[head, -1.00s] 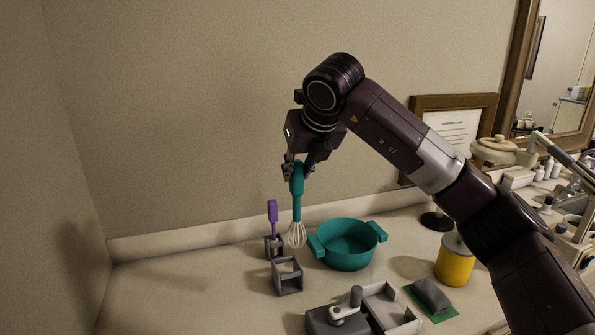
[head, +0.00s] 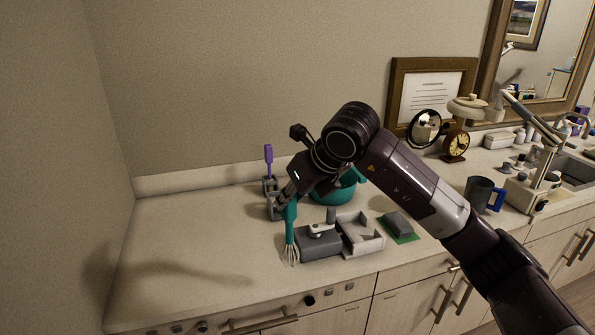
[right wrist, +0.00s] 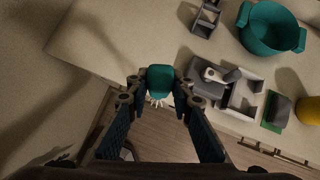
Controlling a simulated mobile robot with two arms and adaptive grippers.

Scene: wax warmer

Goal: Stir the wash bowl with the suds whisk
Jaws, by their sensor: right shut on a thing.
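The suds whisk (head: 289,223) has a teal handle and pale wire loops. My right gripper (head: 288,197) is shut on its handle, and the wires point down near the front of the counter. The right wrist view shows the handle end (right wrist: 160,80) between the fingers. The wash bowl (head: 334,195) is teal with two side handles; my right arm partly hides it in the head view. It shows whole at the top right of the right wrist view (right wrist: 268,32). The whisk is apart from the bowl, nearer the front edge. My left gripper is not in view.
A grey block with a lever (head: 318,243) and a light open tray (head: 363,236) stand right of the whisk. A dark pad on a green mat (head: 401,228) lies further right. Grey holders, one with a purple tool (head: 269,160), stand behind. The counter's left side is clear.

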